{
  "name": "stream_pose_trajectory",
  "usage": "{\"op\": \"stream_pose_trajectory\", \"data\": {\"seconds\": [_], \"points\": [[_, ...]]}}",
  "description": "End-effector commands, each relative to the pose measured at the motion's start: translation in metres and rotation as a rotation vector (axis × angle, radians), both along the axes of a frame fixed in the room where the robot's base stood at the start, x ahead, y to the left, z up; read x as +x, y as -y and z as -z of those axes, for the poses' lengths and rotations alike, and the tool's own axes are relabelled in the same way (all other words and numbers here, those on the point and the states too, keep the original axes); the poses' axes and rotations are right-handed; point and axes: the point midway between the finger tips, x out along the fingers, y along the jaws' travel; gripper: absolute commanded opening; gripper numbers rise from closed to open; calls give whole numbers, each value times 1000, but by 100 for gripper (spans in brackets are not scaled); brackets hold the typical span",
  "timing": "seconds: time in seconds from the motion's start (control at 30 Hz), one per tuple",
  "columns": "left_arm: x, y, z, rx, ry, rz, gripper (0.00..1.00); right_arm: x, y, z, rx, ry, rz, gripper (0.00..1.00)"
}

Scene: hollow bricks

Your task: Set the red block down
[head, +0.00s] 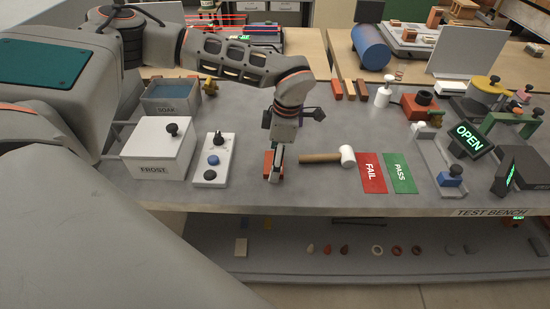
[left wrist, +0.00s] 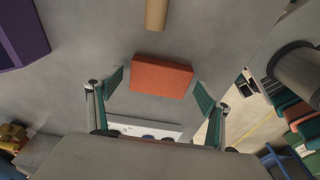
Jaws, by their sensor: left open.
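The red block (left wrist: 161,77) shows in the left wrist view as a flat orange-red brick on the grey bench top. It lies between the two spread fingers of my left gripper (left wrist: 158,90), with a gap on each side. In the head view the red block (head: 268,163) is partly hidden behind my left gripper (head: 275,168), which points down at the bench. My left gripper is open. My right gripper is not in view.
A mallet (head: 325,158) lies just right of the gripper, then a red FAIL mat (head: 371,176) and a green PASS mat (head: 400,173). A switch box (head: 212,160) and the white FROST box (head: 157,150) stand to the left. The bench's front edge is close.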

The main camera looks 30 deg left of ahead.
Motion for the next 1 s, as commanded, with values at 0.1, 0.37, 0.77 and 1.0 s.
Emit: {"op": "stream_pose_trajectory", "data": {"seconds": [0.1,0.37,0.77,1.0], "points": [[0,0,-2,0,0,0,79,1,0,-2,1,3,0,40],[4,4,-36,0,5,0,79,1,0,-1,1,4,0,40],[9,14,-108,0,2,0,79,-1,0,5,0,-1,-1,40],[9,15,-121,-1,-1,0,79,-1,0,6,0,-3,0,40]]}}
